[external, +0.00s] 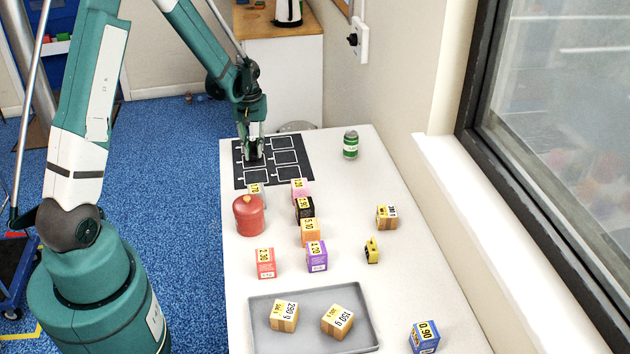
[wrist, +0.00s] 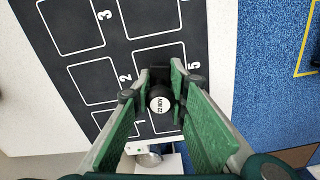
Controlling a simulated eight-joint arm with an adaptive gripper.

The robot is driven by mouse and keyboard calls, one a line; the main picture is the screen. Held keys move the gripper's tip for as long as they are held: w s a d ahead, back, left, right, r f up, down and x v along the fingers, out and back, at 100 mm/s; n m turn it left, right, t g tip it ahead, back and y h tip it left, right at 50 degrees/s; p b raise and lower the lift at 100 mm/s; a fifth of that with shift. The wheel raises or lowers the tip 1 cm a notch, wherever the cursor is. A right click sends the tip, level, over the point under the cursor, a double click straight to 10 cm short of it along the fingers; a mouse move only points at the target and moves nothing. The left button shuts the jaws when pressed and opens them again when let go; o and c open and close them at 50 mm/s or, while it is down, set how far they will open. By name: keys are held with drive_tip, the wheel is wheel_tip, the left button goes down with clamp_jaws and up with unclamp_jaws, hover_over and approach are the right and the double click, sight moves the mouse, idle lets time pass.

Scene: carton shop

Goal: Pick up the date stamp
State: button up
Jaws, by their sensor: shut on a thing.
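The date stamp (wrist: 159,105) is a small black piece with a round white top reading "22 NOV", seen in the wrist view between my green fingers. My gripper (wrist: 160,82) is shut on it. In the external view my gripper (external: 254,148) points down over the left part of the black mat (external: 302,176) at the table's far end. The stamp's lower part is hidden, and I cannot tell whether it touches the mat. The mat has white outlined, numbered boxes; it also shows in the wrist view (wrist: 85,55).
A green can (external: 350,145) stands right of the mat. A red lidded jar (external: 248,215) and several small labelled cartons stand nearer, with a yellow item (external: 372,250) among them. A blue carton (external: 424,337) is front right.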

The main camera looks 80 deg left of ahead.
sight(253, 140)
drive_tip(key=shift+r, duration=4.4)
drive_tip(key=shift+w, duration=0.1)
